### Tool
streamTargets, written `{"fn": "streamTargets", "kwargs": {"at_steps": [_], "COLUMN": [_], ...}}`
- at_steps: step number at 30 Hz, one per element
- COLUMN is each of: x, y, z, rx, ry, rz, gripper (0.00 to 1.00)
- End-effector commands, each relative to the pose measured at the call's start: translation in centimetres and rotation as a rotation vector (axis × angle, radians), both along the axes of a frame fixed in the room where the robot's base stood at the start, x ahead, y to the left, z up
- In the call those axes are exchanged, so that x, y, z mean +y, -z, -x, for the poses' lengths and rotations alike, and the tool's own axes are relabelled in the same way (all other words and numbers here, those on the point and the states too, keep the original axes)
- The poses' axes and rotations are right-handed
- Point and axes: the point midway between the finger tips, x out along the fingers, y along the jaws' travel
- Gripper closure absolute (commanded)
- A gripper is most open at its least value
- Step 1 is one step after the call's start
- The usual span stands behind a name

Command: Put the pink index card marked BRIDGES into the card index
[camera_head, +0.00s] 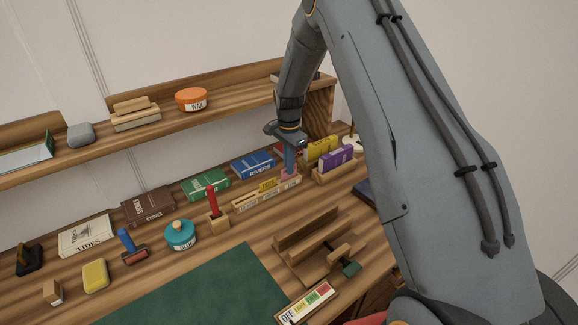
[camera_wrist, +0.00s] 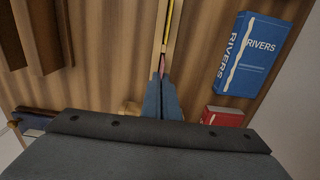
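A pink card (camera_head: 289,173) shows just below my gripper (camera_head: 289,167) at the right end of a long, narrow wooden card holder (camera_head: 250,206), likely the card index. Its lettering cannot be read. My gripper points down with its blue fingers close together, and the card's top seems to be between them. In the wrist view the pink card (camera_wrist: 162,65) is a thin edge at the fingertips (camera_wrist: 162,82), in line with a yellow card (camera_wrist: 168,22). The fingers hide part of it, and I cannot tell whether it rests on the holder's floor. Yellow cards (camera_head: 268,186) stand in the holder.
A blue RIVERS book (camera_head: 253,166) and a red book (camera_wrist: 222,116) lie close by. A second wooden holder (camera_head: 335,174) with yellow and purple pieces stands to the right. A red-handled stamp (camera_head: 212,200) stands left. A slotted wooden rack (camera_head: 305,235) is in front.

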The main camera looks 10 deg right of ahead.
Motion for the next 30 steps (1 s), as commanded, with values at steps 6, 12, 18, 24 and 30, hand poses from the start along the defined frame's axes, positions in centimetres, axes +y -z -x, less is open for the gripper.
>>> {"fn": "streamTargets", "kwargs": {"at_steps": [6, 12, 18, 24, 30], "x": [0.0, 0.0, 0.0, 0.0, 0.0], "y": [0.2, 0.5, 0.7, 1.0, 1.3], "z": [0.0, 0.0, 0.0, 0.0, 0.0], "rx": [0.000, 0.000, 0.000, 0.000, 0.000], "ry": [0.000, 0.000, 0.000, 0.000, 0.000], "rz": [0.000, 0.000, 0.000, 0.000, 0.000], "gripper": [1.00, 1.00, 1.00, 1.00, 1.00]}}
